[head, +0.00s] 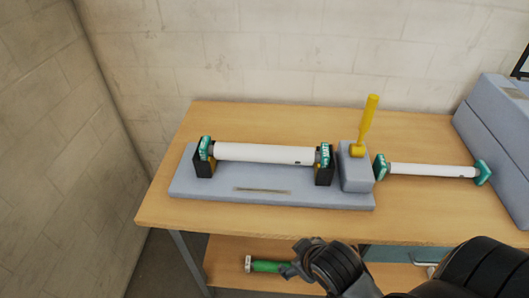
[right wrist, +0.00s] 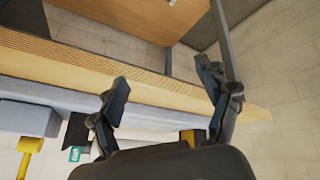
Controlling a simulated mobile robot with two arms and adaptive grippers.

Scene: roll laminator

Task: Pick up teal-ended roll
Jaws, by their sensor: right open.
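Two white rolls with teal ends show in the head view. One roll (head: 265,154) lies across two black holders on the grey-blue laminator base (head: 215,189). The other roll (head: 432,170) lies on the table to the right of the base. My right gripper (head: 291,259) is open and empty in front of the table's front edge, low and apart from both rolls. In the right wrist view the open fingers (right wrist: 163,76) are seen against the table edge, with a teal end (right wrist: 75,154) partly visible beyond. My left gripper is not in view.
A yellow lever (head: 367,125) stands on a grey block (head: 356,172) between the rolls. A green roll (head: 269,266) lies on the lower shelf, partly covered by my gripper. A large grey-blue machine (head: 493,140) is at the right. The wooden table (head: 300,222) is clear along its front.

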